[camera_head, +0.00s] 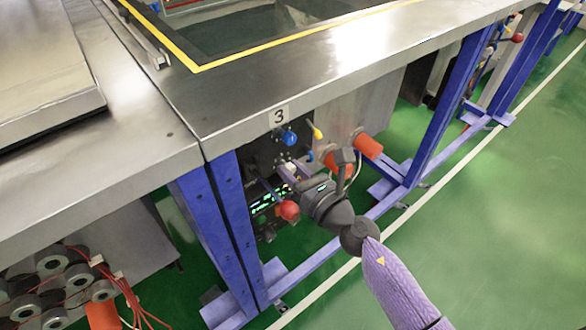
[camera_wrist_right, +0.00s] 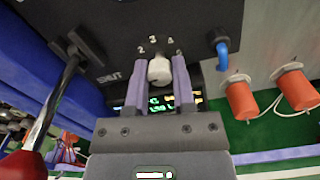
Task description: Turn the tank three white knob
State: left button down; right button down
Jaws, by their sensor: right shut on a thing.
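The white knob (camera_wrist_right: 160,71) of tank three sits on a dark control panel (camera_wrist_right: 200,22), below printed digits, in the right wrist view. My right gripper (camera_wrist_right: 160,84) has a finger on each side of the knob and is shut on it. In the head view my right gripper (camera_head: 287,177) reaches the panel under the label "3" (camera_head: 279,116). The knob is mostly hidden there by the fingers. My left gripper is not in view.
A red-ended lever (camera_wrist_right: 42,130) marked SHUT stands left of the fingers. A blue knob (camera_head: 290,138) and yellow handle (camera_head: 317,132) are above. Orange cylinders (camera_head: 368,145) are to the right. A blue frame post (camera_head: 235,215) stands close to the left.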

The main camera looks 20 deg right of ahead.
jog(key=m+p, duration=0.1)
jog(key=m, duration=0.2)
jog(key=shift+r+m, duration=0.1)
jog(key=shift+m, duration=0.2)
jog(key=m, duration=0.2)
jog(key=shift+m+p, duration=0.3)
jog(key=shift+p, duration=0.05)
jog(key=shift+m, duration=1)
jog(key=m+p, duration=0.2)
jog(key=m, duration=0.4)
jog(key=m+p, duration=0.1)
jog(key=m, duration=0.1)
jog(key=shift+m, duration=0.4)
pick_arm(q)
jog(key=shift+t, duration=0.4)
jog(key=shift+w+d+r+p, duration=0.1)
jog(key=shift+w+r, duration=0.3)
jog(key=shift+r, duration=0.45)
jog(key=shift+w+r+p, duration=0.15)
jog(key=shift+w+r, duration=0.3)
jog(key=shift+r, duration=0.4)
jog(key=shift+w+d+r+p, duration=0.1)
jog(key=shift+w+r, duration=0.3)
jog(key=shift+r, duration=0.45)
pick_arm(e)
jog(key=shift+m, duration=0.8)
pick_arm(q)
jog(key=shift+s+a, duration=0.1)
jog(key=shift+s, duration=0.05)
